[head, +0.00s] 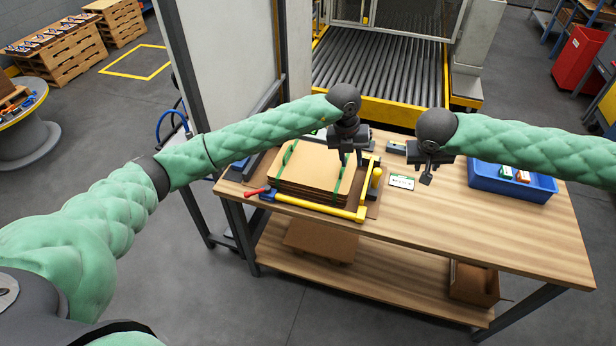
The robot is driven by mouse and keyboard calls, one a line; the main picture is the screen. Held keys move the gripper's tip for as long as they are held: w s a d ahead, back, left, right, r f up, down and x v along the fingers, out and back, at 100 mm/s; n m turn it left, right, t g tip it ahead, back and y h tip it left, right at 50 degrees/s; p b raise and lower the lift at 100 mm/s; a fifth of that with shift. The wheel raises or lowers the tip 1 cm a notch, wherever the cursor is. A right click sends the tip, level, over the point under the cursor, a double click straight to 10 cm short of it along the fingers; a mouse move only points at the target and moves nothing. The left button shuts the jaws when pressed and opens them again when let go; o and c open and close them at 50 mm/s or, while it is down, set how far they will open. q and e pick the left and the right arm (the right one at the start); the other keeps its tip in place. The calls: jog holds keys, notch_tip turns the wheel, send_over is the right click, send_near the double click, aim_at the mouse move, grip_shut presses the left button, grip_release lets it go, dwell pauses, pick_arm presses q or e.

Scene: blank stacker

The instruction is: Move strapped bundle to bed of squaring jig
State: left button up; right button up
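The strapped bundle (310,178) is a flat stack of brown cardboard sheets with green straps, lying at the left of the workbench. It appears to lie within the squaring jig, whose yellow fence bar (318,209) runs along the near side, with another yellow bar on the right. The jig's bed is mostly hidden under the bundle. My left gripper (351,163) points down over the bundle's far right corner, fingers apart with nothing seen between them. Whether it touches the bundle is unclear. My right gripper (427,176) hangs over the bench, right of the jig, apparently empty.
A blue tray (541,191) with small items sits at the bench's right. A white-green card (402,182) lies between jig and tray. A red-handled tool (257,192) is at the jig's near left corner. A roller conveyor (380,68) stands behind. The bench's front right is clear.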

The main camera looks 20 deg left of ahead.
jog(key=v, duration=0.7)
jog(key=shift+r, duration=0.35)
jog(key=shift+s+a, duration=0.1)
jog(key=shift+s, duration=0.05)
jog(key=shift+a, duration=0.1)
